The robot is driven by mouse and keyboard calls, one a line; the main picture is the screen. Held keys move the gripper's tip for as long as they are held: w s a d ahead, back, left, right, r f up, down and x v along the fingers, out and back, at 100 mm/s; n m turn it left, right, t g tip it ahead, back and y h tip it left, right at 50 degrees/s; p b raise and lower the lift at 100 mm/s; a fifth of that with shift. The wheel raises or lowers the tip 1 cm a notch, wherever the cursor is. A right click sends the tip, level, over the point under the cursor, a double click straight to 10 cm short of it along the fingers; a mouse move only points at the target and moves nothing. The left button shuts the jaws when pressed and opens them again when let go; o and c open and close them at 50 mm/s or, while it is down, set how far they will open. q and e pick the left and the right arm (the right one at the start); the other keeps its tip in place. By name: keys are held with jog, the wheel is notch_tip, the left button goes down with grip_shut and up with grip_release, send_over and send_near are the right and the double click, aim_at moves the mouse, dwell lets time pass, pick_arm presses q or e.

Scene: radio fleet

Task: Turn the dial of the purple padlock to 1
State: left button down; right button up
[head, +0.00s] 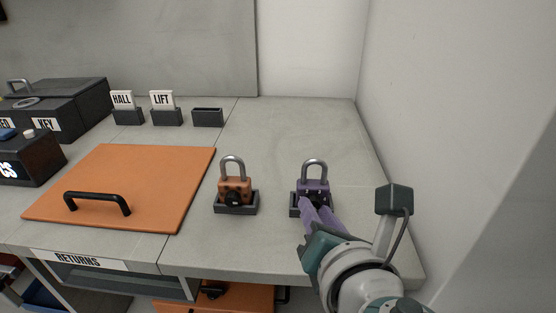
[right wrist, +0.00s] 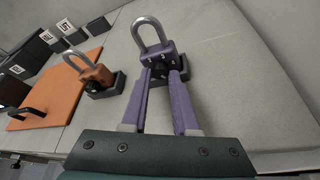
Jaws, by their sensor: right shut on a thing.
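The purple padlock (head: 314,185) stands upright in a dark holder at the right of the bench, its grey shackle up. It also shows in the right wrist view (right wrist: 158,52), with small white marks on its face above the dark dial (right wrist: 160,70); I cannot read the dial's setting. My right gripper (head: 312,203) has its purple fingers at the front of this padlock. In the right wrist view the fingers (right wrist: 160,76) sit on either side of the dial, shut on it. They partly hide the dial and holder. My left gripper is not in view.
An orange padlock (head: 235,188) stands in its own holder to the left. Further left lie an orange panel with a black handle (head: 150,165) and dark boxes (head: 60,108). HALL and LIFT signs (head: 162,100) stand behind. A white wall (head: 440,120) is close on the right.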

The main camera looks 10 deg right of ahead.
grip_shut()
